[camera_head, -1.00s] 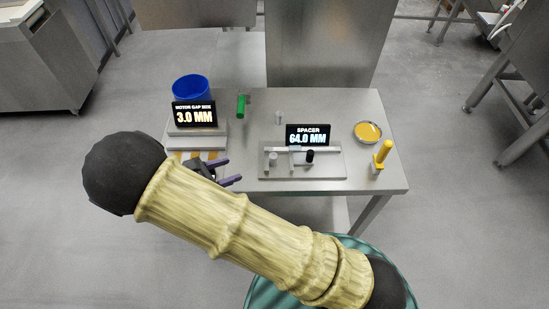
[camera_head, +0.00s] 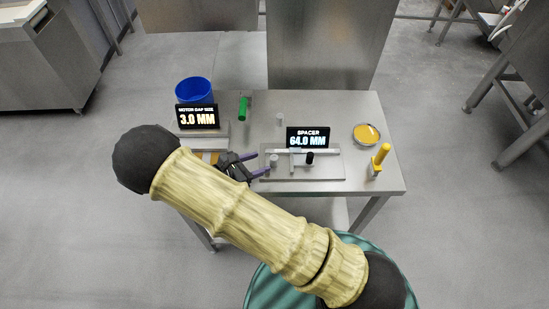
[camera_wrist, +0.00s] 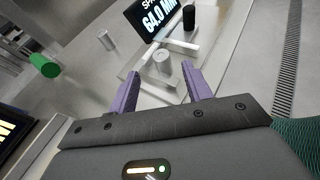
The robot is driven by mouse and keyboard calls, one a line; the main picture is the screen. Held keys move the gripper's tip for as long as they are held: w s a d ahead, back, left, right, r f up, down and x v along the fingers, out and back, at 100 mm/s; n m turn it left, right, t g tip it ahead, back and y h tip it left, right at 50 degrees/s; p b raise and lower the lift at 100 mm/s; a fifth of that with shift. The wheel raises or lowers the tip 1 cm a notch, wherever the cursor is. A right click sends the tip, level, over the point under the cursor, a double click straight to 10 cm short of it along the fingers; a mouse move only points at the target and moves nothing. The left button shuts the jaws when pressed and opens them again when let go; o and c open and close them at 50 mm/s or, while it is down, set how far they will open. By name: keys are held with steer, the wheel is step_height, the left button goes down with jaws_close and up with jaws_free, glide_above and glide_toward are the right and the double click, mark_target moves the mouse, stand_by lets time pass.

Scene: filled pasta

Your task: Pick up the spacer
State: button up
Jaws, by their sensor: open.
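A display labelled SPACER (camera_head: 308,138) reads 64.0 MM behind a grey fixture plate (camera_head: 330,173). On the plate stand a short grey cylinder (camera_head: 273,160) and a black cylinder (camera_head: 310,157), with a slide between them. A separate light cylinder (camera_head: 280,119) stands on the table behind. Which piece is the spacer, I cannot tell. My gripper (camera_head: 261,164), with purple fingers, is open and empty at the plate's left end. In the wrist view the short grey cylinder (camera_wrist: 162,61) appears between and just beyond the open fingertips (camera_wrist: 160,74); contact is not visible.
A yellow dish (camera_head: 367,133) and yellow-handled tool (camera_head: 381,155) are at the right.

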mark_target(271, 160)
steer(key=shift+x, duration=1)
steer(key=shift+p+x, duration=1.35)
steer(key=shift+x, duration=1.25)
steer(key=shift+s+f, duration=0.1)
jaws_close()
